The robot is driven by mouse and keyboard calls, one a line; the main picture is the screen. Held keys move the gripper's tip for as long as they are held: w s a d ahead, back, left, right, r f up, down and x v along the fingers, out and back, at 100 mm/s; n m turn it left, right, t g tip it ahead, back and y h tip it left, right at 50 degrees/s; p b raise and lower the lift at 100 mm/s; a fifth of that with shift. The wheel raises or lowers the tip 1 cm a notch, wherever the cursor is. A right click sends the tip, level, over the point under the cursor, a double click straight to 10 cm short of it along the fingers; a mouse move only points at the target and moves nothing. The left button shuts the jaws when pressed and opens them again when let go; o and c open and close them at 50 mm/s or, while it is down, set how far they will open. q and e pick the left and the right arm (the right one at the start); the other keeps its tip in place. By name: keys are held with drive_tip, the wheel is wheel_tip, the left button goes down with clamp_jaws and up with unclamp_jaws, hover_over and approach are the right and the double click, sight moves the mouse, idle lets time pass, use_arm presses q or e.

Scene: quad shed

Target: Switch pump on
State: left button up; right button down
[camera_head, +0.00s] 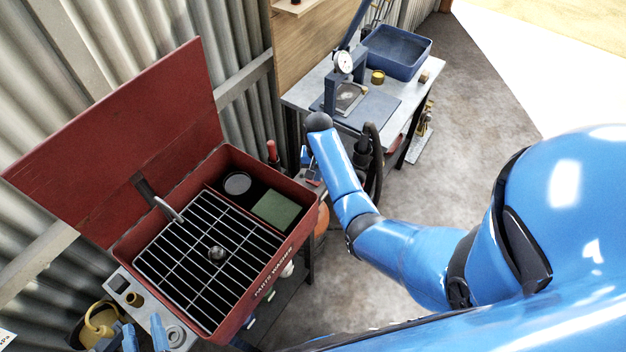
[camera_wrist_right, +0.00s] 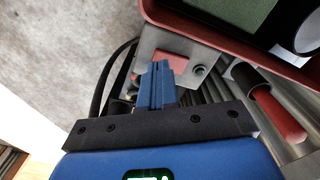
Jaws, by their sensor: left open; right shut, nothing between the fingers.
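The red parts washer (camera_head: 270,290) stands with its lid open. A grey switch box (camera_wrist_right: 190,62) with a red rocker (camera_wrist_right: 176,66) and a small round knob or lamp (camera_wrist_right: 200,71) sits beside it in the right wrist view. My right gripper (camera_wrist_right: 157,82) is shut and empty, its blue fingertips in front of the box and overlapping the rocker's lower left part. I cannot tell whether they touch it, or which way the rocker is set. In the head view the right arm reaches to the washer's right side. My left gripper (camera_head: 145,338) is open at the bottom left.
The washer holds a wire grid (camera_head: 190,265), a spout (camera_head: 168,208), a green block (camera_head: 277,209) and a dark round dish (camera_head: 237,183). A red-handled tool (camera_wrist_right: 280,115) is close to the right gripper. A workbench (camera_head: 400,100) with a blue tray (camera_head: 397,50) stands behind.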

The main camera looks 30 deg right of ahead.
drive_tip(key=shift+f+b, duration=0.75)
drive_tip(key=shift+f, duration=0.3)
idle(0.7)
drive_tip(key=shift+s, duration=0.1)
drive_tip(key=shift+r+p, duration=0.9)
drive_tip(key=shift+p, duration=0.15)
wheel_tip(320, 180, up, 3)
drive_tip(key=shift+f+p, duration=0.15)
drive_tip(key=shift+p, duration=1.05)
drive_tip(key=shift+r+p, duration=1.3)
drive_tip(key=shift+w, duration=0.2)
